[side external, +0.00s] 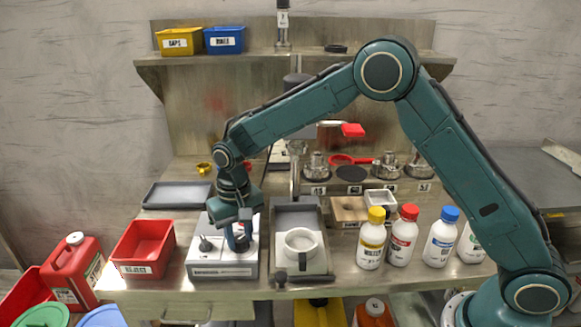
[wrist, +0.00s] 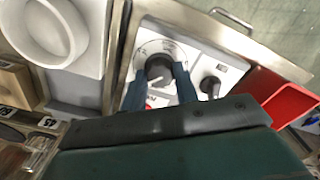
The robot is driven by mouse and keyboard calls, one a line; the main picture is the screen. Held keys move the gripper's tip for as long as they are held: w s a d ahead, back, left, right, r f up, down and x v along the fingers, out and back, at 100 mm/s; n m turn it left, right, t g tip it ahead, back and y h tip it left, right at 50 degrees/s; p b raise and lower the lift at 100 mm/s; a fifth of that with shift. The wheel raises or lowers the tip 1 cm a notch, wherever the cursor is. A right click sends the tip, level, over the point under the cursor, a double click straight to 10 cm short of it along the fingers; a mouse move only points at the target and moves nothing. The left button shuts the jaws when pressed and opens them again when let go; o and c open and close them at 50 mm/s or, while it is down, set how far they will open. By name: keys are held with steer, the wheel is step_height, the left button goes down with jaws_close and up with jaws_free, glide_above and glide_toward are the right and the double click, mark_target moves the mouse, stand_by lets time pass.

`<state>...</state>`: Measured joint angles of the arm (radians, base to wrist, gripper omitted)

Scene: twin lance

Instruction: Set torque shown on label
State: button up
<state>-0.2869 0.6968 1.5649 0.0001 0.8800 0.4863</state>
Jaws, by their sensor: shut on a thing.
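A light grey control box (side external: 222,270) stands on the bench with knobs on its top. In the wrist view, a dark round dial knob (wrist: 159,71) sits on a white printed scale on the box (wrist: 186,52). My gripper (wrist: 160,84) has its blue fingers on both sides of this knob and is shut on it. In the side external view my gripper (side external: 239,243) points down at the box's right half and hides most of the dial. A second, smaller dark knob (wrist: 210,86) is beside it, clear of the fingers. The scale figures are too small to read surely.
A red bin (side external: 143,246) stands left of the box. A grey stand with a white round cup (side external: 300,246) is close on its right. Several capped bottles (side external: 403,238) stand farther right. A dark tray (side external: 178,195) lies behind the box.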

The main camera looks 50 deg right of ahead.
mark_target(240, 238)
steer(key=shift+m, duration=1.3)
steer(key=o, duration=1)
steer(key=shift+r, duration=0.1)
step_height(240, 238, up, 14)
steer(key=shift+f, duration=0.15)
